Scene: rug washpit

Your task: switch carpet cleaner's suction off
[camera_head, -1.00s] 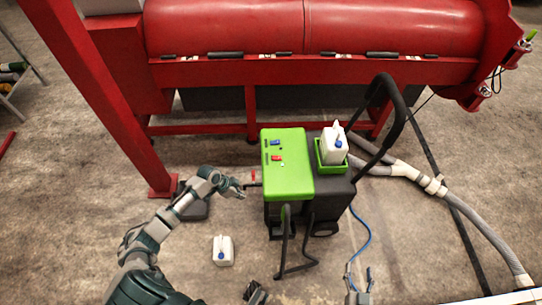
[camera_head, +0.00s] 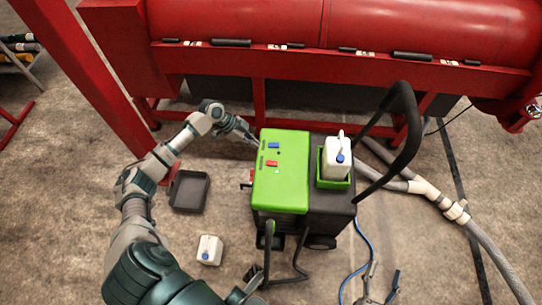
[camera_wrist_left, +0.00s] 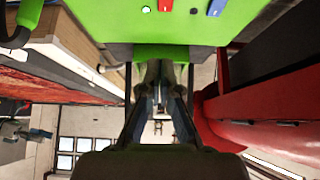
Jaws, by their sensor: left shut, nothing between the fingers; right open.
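The carpet cleaner (camera_head: 283,185) stands on the floor with a green top and dark body. A blue switch (camera_head: 273,145) and a red switch (camera_head: 271,163) sit on its top; their labels and positions are too small to read. The red switch (camera_wrist_left: 165,5) and blue switch (camera_wrist_left: 216,7) also show at the top edge of the left wrist view. My left gripper (camera_head: 255,142) is shut and empty at the far left corner of the green top; contact cannot be told. My right gripper (camera_head: 382,288) is open and empty at the bottom edge.
A white jug (camera_head: 337,158) sits in the green holder beside a black handle (camera_head: 405,120). A grey hose (camera_head: 480,238) and blue hose (camera_head: 362,245) lie right. A white bottle (camera_head: 209,250) and dark tray (camera_head: 189,191) are left. A red machine (camera_head: 240,25) stands behind.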

